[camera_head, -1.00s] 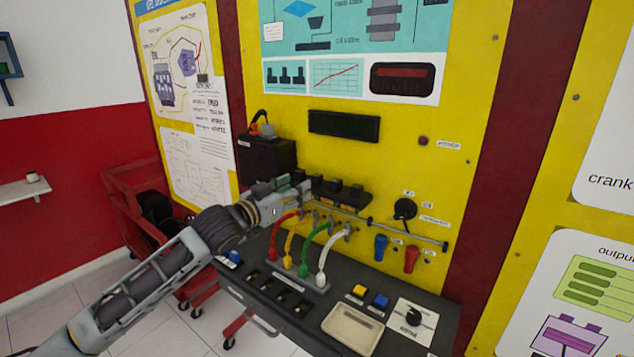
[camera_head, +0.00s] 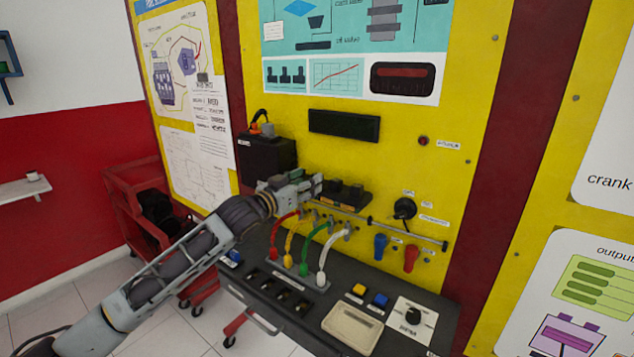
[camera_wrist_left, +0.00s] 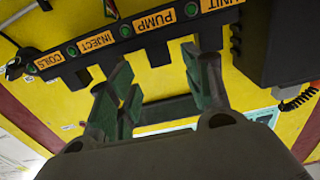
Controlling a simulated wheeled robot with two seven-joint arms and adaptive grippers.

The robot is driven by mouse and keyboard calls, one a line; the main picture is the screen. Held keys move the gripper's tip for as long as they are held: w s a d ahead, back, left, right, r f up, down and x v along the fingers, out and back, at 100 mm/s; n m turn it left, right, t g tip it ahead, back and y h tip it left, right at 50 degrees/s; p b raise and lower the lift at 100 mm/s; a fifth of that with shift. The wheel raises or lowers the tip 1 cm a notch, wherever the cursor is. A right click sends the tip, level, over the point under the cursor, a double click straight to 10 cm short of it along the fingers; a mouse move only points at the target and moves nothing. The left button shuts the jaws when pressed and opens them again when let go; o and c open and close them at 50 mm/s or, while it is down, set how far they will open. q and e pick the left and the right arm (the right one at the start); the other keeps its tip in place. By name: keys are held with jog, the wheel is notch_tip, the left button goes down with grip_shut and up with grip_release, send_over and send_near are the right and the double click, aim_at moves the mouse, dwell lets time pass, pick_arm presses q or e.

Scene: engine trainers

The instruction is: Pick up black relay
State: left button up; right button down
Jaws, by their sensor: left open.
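Several black relays (camera_head: 353,192) sit in a row on a black holder with orange labels, low on the yellow panel. All look alike, so I cannot tell which one is meant. My left gripper (camera_head: 312,185) is at the left part of this row and covers some relays in the head view. In the left wrist view the gripper (camera_wrist_left: 160,90) is open and empty. The relay under the PUMP label (camera_wrist_left: 155,52) lies ahead, between the lines of the two fingers. Another relay (camera_wrist_left: 76,76) is by the INJECT label. My right gripper is out of view.
A black box (camera_head: 266,160) stands left of the row. Red, yellow, green and white cables (camera_head: 322,258) arch up just below the gripper. A dark console shelf (camera_head: 300,312) with a beige tray (camera_head: 353,328) juts out below. A red cart (camera_head: 135,200) stands at left.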

pick_arm(q)
jog(key=shift+w, duration=0.1)
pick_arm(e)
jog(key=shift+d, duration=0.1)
pick_arm(q)
jog(key=shift+p+x, duration=0.35)
jog(key=shift+x, duration=1.85)
jog(key=shift+w+d+f, duration=0.1)
jog(key=shift+w+d, duration=0.05)
jog(key=shift+w, duration=0.1)
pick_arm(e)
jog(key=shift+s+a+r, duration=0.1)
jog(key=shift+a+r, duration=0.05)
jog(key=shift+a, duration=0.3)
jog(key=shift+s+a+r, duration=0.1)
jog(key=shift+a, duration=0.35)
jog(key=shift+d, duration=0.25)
pick_arm(q)
jog(key=shift+c, duration=0.3)
jog(key=c, duration=0.9)
